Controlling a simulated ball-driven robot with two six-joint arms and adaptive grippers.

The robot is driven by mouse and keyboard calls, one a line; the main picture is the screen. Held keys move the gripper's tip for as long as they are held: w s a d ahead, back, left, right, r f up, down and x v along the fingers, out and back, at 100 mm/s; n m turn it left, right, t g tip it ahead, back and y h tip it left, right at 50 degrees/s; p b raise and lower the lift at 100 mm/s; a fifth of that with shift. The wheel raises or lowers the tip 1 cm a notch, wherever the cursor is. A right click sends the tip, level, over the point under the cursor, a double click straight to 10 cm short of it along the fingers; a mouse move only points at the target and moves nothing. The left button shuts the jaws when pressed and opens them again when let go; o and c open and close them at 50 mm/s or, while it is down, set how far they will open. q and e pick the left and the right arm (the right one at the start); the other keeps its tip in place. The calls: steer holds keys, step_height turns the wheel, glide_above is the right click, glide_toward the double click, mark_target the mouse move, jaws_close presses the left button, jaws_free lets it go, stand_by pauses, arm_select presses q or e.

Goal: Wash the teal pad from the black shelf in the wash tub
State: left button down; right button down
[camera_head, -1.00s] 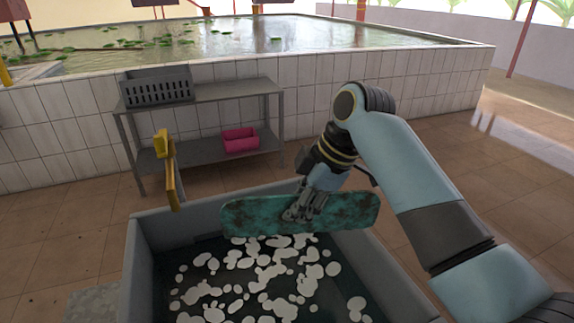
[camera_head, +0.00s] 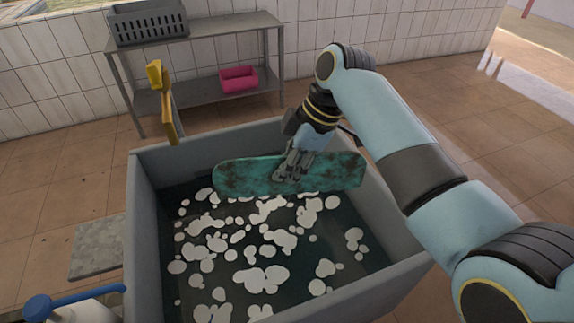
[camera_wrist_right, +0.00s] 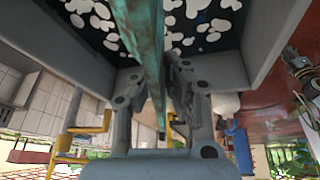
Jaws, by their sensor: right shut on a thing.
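The teal pad (camera_head: 332,172), a long flat piece with brown dirty patches, is held above the far part of the wash tub. My right gripper (camera_head: 290,168) is shut on it near its middle. In the right wrist view the pad (camera_wrist_right: 140,35) runs edge-on between the two fingers (camera_wrist_right: 158,92). The grey wash tub (camera_head: 140,235) holds dark water with many white foam patches (camera_head: 262,278). I cannot tell whether the pad's lower edge touches the water. My left gripper is not in view.
A grey metal shelf (camera_head: 200,98) stands behind the tub with a dark crate (camera_head: 148,24) on top and a pink bin (camera_head: 238,78) below. A yellow post-like object (camera_head: 164,100) stands near the tub's far left.

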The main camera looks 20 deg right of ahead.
mark_target(282, 193)
step_height(282, 193, down, 5)
steer(key=b, duration=0.4)
steer(key=shift+r, duration=0.1)
step_height(282, 193, down, 19)
steer(key=b, duration=1.1)
steer(key=shift+r, duration=0.2)
steer(key=shift+d, duration=2.75)
steer(key=a+p, duration=0.5)
steer(key=a, duration=0.2)
stand_by(0.4)
